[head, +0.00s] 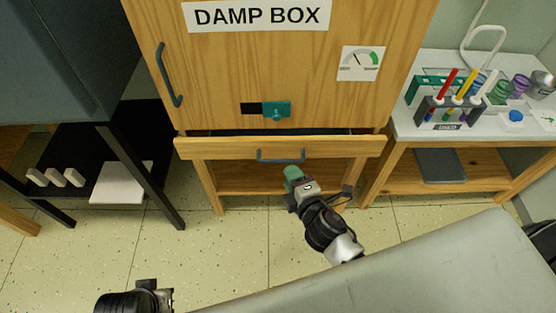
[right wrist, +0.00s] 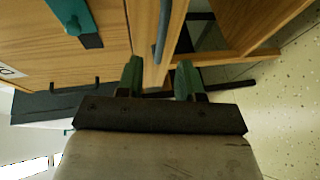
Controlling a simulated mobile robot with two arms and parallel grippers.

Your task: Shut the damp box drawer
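The wooden damp box (head: 330,95) stands in front of me with its name sign on top. Its drawer (head: 225,149) is partly open; a dark gap shows behind the top edge of its front. A blue-grey bar handle (head: 281,156) sits on the drawer front. My right gripper (head: 293,175) is just below and in front of the handle. In the right wrist view its green fingers (right wrist: 158,78) are apart, with the handle (right wrist: 163,30) ahead between them; contact cannot be told. My left gripper (head: 155,295) shows only partly at the bottom left, its fingers unclear.
A teal latch (head: 276,111) and a dial gauge (head: 361,63) are on the box front. A side table (head: 408,125) at right holds a tool rack (head: 447,112) and jars. A dark shelf unit (head: 120,148) stands left. A grey surface (head: 400,275) fills the lower right. Tiled floor lies between.

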